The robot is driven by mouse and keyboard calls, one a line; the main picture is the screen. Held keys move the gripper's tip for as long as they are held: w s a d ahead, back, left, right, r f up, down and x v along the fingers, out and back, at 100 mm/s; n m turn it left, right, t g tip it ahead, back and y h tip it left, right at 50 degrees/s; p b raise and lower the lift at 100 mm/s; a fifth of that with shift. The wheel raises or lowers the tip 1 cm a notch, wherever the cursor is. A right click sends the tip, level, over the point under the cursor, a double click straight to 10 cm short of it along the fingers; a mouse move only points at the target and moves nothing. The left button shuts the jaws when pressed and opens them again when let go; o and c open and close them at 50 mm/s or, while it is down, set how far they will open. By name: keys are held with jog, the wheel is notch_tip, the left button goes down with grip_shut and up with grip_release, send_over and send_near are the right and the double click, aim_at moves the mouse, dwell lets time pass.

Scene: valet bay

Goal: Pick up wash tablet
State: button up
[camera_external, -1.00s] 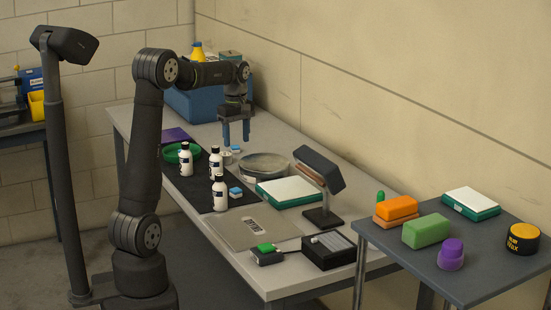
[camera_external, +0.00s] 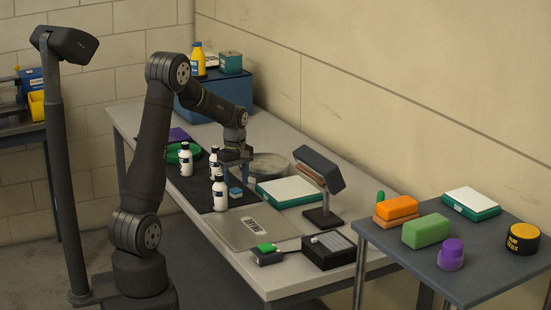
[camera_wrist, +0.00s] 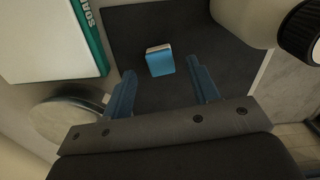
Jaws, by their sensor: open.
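The wash tablet, which I take to be the small blue block with a pale edge, lies on the dark mat (camera_external: 205,203) in the external view (camera_external: 235,192). In the wrist view the tablet (camera_wrist: 160,62) lies on the mat between the lines of my two blue fingers, near their tips. My gripper (camera_external: 237,177) is open, points down and is empty, just above the tablet. It also shows in the wrist view (camera_wrist: 162,80). I cannot tell the exact height of the fingertips over the mat.
White bottles with black caps stand close left of my gripper, including one at the front (camera_external: 219,194); a bottle (camera_wrist: 285,22) looms at the upper right of the wrist view. A round dish (camera_external: 266,163), a green-and-white box (camera_external: 290,191) and a scanner-like stand (camera_external: 320,172) stand to the right.

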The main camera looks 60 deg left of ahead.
jog(key=shift+f, duration=1.35)
jog(key=c, duration=1)
jog(key=shift+r, duration=0.1)
jog(key=shift+c, duration=0.2)
